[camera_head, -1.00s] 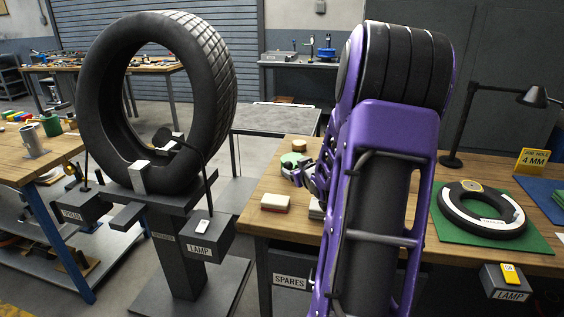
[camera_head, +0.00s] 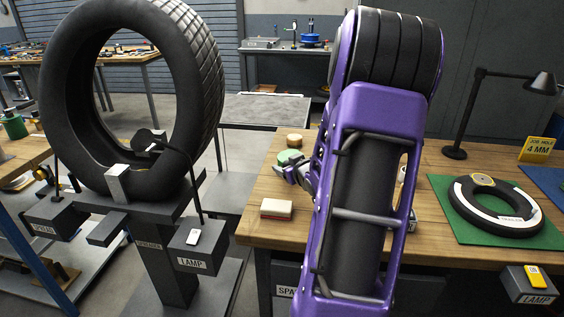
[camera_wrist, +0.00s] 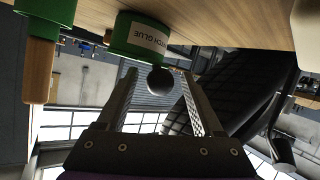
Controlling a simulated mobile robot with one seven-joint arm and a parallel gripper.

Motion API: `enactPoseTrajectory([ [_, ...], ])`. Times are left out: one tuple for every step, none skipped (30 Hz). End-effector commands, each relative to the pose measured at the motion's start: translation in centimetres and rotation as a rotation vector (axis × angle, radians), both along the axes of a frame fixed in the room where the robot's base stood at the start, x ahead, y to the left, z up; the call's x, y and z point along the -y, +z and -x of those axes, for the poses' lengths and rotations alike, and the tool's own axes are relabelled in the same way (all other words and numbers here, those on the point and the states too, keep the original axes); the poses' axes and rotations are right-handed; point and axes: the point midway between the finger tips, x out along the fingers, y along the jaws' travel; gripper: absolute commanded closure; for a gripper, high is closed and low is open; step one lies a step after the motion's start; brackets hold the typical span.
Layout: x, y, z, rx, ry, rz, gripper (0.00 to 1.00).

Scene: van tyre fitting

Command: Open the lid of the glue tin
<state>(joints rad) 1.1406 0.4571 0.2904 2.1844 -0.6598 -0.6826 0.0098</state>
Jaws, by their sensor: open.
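The glue tin (camera_wrist: 128,30) is green with a white label reading "…TCH GLUE". It shows at the top of the wrist view, which is turned over, beside the wooden bench top. A dark round knob (camera_wrist: 160,82) shows between the tips of my gripper (camera_wrist: 158,74). The gripper is open, one finger on each side of the knob; I cannot tell whether either touches it. In the head view my gripper (camera_head: 298,172) is small and partly hidden by my arm, close to a pale green round top (camera_head: 290,157). I cannot tell if that is the tin.
A green tool with a wooden handle (camera_wrist: 38,70) is left of the tin in the wrist view. On the bench (camera_head: 265,230) are a red-and-cream block (camera_head: 276,209), a wooden round piece (camera_head: 294,140) and a small tyre (camera_head: 495,208). A large tyre (camera_head: 75,130) stands at left.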

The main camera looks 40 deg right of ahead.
Motion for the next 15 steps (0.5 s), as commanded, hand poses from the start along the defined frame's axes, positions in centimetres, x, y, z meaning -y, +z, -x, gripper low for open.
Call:
enactPoseTrajectory([
  [0.01,-0.09,0.08,0.000,0.000,0.000,0.31],
  [0.02,-0.11,0.10,0.000,0.000,0.000,0.31],
  [0.02,-0.13,0.12,0.000,0.000,0.000,0.31],
  [0.03,-0.13,0.14,0.000,0.000,0.000,0.31],
  [0.03,-0.13,0.14,0.000,0.000,0.000,0.31],
  [0.03,-0.13,0.15,0.000,0.000,0.000,0.31],
  [0.02,-0.13,0.15,0.000,0.000,0.000,0.31],
  [0.03,-0.13,0.14,0.000,0.000,0.000,0.31],
  [0.03,-0.12,0.13,0.000,0.000,0.000,0.31],
  [0.03,-0.12,0.14,0.000,0.000,0.000,0.31],
  [0.03,-0.12,0.13,0.000,0.000,0.000,0.31],
  [0.03,-0.12,0.14,0.000,0.000,0.000,0.33],
  [0.03,-0.12,0.14,0.000,0.000,0.000,0.39],
  [0.03,-0.11,0.13,0.000,0.000,0.000,0.44],
  [0.03,-0.11,0.13,0.000,0.000,0.000,0.51],
])
